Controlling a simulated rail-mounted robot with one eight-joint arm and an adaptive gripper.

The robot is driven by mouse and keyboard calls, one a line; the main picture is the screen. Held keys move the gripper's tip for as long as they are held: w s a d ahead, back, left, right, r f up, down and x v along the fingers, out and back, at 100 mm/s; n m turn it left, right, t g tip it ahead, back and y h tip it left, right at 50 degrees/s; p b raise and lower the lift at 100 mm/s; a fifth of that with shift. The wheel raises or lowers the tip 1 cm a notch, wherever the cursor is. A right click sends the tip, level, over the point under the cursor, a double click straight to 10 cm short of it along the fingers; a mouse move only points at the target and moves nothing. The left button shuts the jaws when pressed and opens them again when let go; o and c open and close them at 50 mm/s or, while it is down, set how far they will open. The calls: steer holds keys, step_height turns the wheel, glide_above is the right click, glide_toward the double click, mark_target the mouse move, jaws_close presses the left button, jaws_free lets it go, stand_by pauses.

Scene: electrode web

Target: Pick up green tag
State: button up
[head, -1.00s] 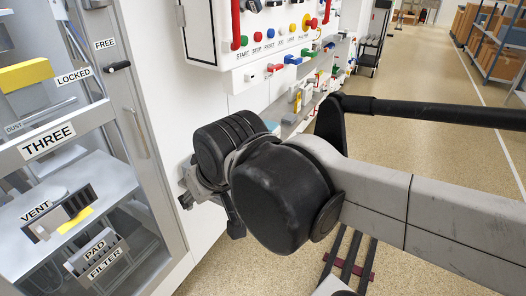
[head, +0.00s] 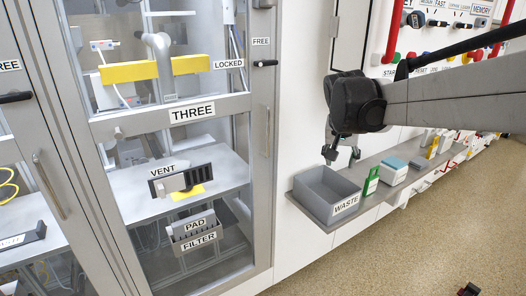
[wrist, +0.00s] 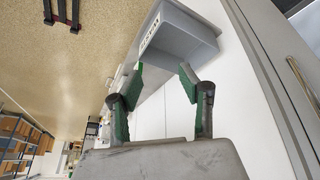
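A small green tag-like piece (head: 371,181) with a white patch stands on the grey shelf just right of the WASTE bin in the head view. I cannot make it out in the wrist view. My gripper (head: 343,154) hangs above the WASTE bin, to the left of and higher than the green piece. In the wrist view my gripper (wrist: 163,72) has its two green-padded fingers apart with nothing between them.
The grey WASTE bin (head: 318,197) sits at the shelf's left end and also shows in the wrist view (wrist: 192,38). A white and blue box (head: 393,171) stands right of the green piece. Cabinet THREE (head: 257,150) is at left.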

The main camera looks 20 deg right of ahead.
steer(key=w+d+f+m+g+b, duration=0.2)
steer(key=w+d+f+m+b, duration=0.15)
steer(key=w+d+f, duration=0.55)
steer(key=m+h, duration=0.1)
steer(key=m, duration=0.3)
glide_above(371, 182)
steer(key=a, duration=0.2)
steer(key=f, duration=0.9)
steer(key=shift+d+f, duration=0.15)
steer(key=shift+d, duration=0.05)
steer(key=shift+d+f, duration=0.1)
steer(key=shift+d, duration=0.2)
steer(key=shift+w+b+x, duration=0.15)
steer(key=shift+b+x, duration=0.5)
steer(key=shift+x, duration=1.3)
steer(key=shift+w+b+x, duration=0.1)
steer(key=shift+b+x, duration=0.55)
steer(key=shift+x, duration=1.3)
steer(key=shift+a, duration=0.1)
jaws_close()
